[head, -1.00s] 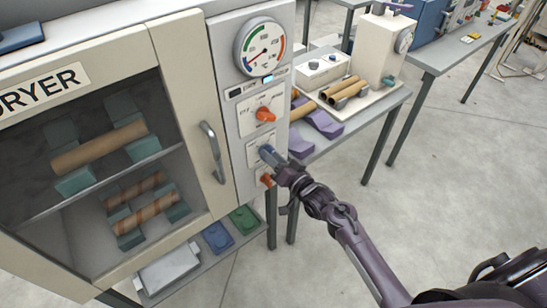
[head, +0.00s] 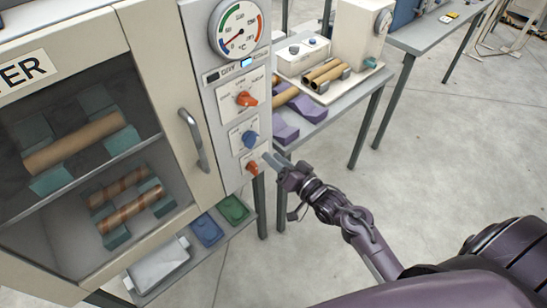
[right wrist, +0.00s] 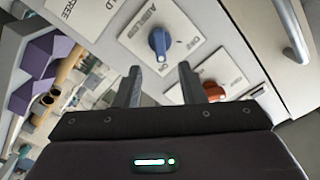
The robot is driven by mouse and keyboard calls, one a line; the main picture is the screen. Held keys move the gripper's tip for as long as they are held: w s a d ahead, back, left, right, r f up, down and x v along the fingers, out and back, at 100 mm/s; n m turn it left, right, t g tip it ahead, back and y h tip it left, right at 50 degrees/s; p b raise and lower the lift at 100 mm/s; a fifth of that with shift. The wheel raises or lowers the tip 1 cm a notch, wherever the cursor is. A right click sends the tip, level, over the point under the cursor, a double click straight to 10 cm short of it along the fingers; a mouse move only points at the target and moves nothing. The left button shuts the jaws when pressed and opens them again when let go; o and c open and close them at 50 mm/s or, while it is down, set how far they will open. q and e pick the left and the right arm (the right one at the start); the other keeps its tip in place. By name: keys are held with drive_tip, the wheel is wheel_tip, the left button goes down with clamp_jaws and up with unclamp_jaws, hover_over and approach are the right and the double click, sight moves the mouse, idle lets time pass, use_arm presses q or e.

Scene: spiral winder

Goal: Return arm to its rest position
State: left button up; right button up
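My right gripper (head: 272,161) is just off the lower right edge of the dryer's control panel (head: 224,122). In the right wrist view its two fingers (right wrist: 158,74) stand apart with nothing between them. The blue knob (head: 250,139) is on the panel, up and left of the fingertips; it also shows beyond the gap between the fingers in the right wrist view (right wrist: 159,43). Another orange knob (head: 246,98) is higher. My left gripper is not in view.
The dryer door (head: 160,60) with its handle (head: 191,138) is shut at left; cardboard tubes show inside. A gauge (head: 237,30) tops the panel. A table (head: 349,92) with tubes and purple cradles stands behind the gripper. Open floor (head: 460,150) lies to the right.

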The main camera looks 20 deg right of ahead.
idle(0.3)
drive_tip(key=s+f+n+g+h+b, duration=0.1)
drive_tip(key=s+f+g, duration=0.25)
drive_tip(key=f, duration=0.75)
drive_tip(key=s+f+g+h, duration=0.15)
drive_tip(key=s+f, duration=0.35)
drive_tip(key=f, duration=0.5)
drive_tip(key=s+f+n+g+h+b, duration=0.1)
drive_tip(key=s+f+g, duration=0.25)
drive_tip(key=f, duration=0.75)
drive_tip(key=s+f+n+g+h, duration=0.1)
drive_tip(key=s+f+g, duration=0.1)
drive_tip(key=s+f, duration=0.4)
drive_tip(key=s+d+f+n+g+b, duration=0.1)
drive_tip(key=s+f, duration=0.5)
drive_tip(key=s, duration=0.8)
drive_tip(key=s+d+f+n+g+h+b, duration=0.1)
drive_tip(key=s+f+g, duration=0.3)
drive_tip(key=s, duration=0.6)
wheel_tip(320, 180, down, 3)
drive_tip(key=shift+d+r+n+h, duration=0.2)
drive_tip(key=shift+n+h, duration=0.15)
drive_tip(key=shift+n, duration=0.45)
drive_tip(key=shift+g, duration=0.25)
